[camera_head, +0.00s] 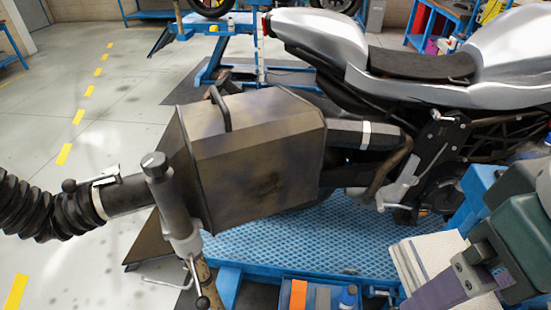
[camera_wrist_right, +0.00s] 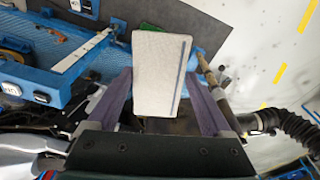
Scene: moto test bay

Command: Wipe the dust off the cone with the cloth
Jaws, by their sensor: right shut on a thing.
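The cone (camera_head: 255,150) is a large boxy metal hood in the middle of the head view, with brownish, dusty smudges on its top and side faces. It sits between a black hose and the motorcycle's exhaust pipe. The cloth (camera_head: 432,258) is white with a blue stripe and shows at the lower right. My right gripper (camera_head: 455,285) is shut on the cloth, to the right of the cone and apart from it. In the right wrist view the cloth (camera_wrist_right: 160,75) hangs out between the purple fingers (camera_wrist_right: 160,105). My left gripper is not in view.
A grey stand (camera_head: 172,205) rises in front of the cone's left end. The black hose (camera_head: 40,210) comes in from the left. The motorcycle (camera_head: 420,75) stands behind on a blue lift (camera_head: 345,235). A blue tray (camera_head: 268,290) with small items is at the bottom.

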